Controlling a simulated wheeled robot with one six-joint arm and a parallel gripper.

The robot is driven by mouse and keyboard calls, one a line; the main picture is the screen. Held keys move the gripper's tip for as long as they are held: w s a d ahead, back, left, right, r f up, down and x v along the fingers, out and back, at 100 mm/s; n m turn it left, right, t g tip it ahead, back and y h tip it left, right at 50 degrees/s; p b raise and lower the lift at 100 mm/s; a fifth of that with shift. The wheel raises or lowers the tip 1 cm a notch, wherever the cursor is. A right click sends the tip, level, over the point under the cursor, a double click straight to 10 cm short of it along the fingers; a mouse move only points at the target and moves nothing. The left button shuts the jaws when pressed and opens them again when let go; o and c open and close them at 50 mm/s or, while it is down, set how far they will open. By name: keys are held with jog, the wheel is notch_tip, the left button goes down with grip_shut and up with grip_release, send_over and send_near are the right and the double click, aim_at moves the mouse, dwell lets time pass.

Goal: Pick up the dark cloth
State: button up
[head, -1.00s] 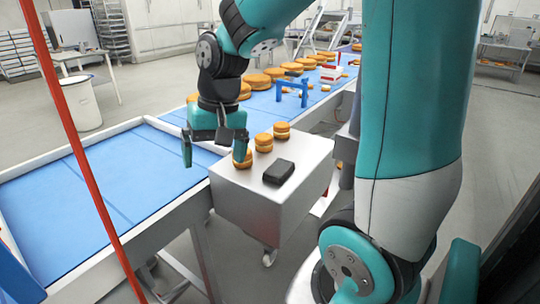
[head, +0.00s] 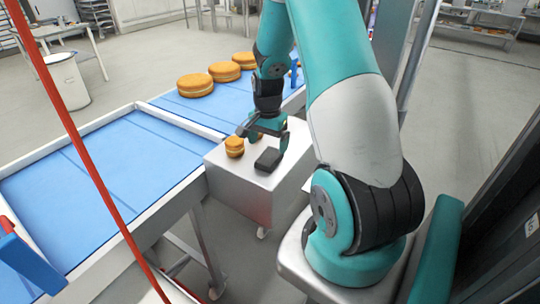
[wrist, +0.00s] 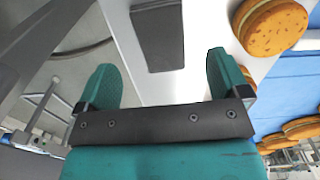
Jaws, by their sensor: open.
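The dark cloth (head: 268,159) is a small folded, nearly black block lying flat on top of the metal box (head: 240,194). In the wrist view the cloth (wrist: 158,38) lies beyond my fingertips, roughly between their lines. My gripper (head: 264,140) is open and empty, over the box just behind and above the cloth in the head view. In the wrist view its two teal fingers (wrist: 162,78) stand wide apart, with nothing between them but the pale box top. The fingers do not appear to touch the cloth.
A small filled round (head: 234,147) stands on the box left of the cloth; a round also shows in the wrist view (wrist: 272,24). A blue conveyor (head: 110,170) with larger rounds (head: 196,85) runs beside the box. A red cable (head: 72,130) crosses the left foreground.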

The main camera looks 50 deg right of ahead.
aim_at(268, 157)
jog(key=shift+d+f+p, duration=0.15)
jog(key=shift+f+p, duration=1.05)
jog(key=shift+f, duration=1.75)
jog(key=shift+w, duration=0.1)
jog(key=c, duration=1)
